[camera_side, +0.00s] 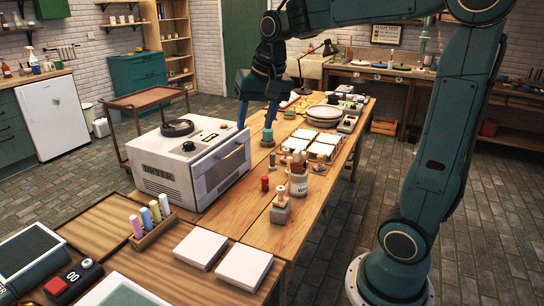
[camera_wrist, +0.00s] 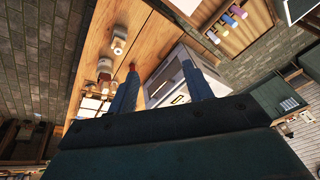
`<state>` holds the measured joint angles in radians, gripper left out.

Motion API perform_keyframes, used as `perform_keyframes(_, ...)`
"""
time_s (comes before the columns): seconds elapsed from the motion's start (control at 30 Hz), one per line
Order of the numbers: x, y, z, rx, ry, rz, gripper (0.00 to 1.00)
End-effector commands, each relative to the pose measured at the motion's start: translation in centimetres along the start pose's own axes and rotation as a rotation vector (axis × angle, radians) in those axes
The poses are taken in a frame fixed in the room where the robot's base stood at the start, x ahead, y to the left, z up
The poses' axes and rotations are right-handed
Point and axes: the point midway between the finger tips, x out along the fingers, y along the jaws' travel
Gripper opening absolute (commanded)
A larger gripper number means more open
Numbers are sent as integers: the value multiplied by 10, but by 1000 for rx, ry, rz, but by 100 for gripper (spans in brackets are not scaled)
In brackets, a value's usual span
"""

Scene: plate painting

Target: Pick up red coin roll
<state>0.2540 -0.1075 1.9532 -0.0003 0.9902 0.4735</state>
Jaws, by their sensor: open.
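The red coin roll (camera_side: 265,184) is a small upright red cylinder on the wooden table, right of the white oven-like box and near the white jar. In the wrist view a red roll (camera_wrist: 132,67) shows just past the tip of the left finger, partly hidden by it. My gripper (camera_side: 257,115) is open and empty, above the table behind the roll and apart from it. In the wrist view my gripper (camera_wrist: 160,67) has its two blue fingers spread wide, with nothing between them but the box and tabletop beyond.
The white box (camera_side: 190,165) is a large obstacle left of the roll. A white jar (camera_side: 298,182) and a stamp-like piece (camera_side: 281,208) stand close on its right. White tiles (camera_side: 322,150) lie behind. A wooden rack (camera_side: 153,230) holds several coloured rolls at the front.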

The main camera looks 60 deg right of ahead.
Motion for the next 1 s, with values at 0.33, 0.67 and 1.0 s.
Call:
perform_keyframes(0.33, 50, 12, -80, 293, -51, 66, 50)
perform_keyframes(0.67, 111, 42, -143, 569, -90, 129, 50)
perform_keyframes(1.0, 187, 91, -192, 853, -124, 198, 50)
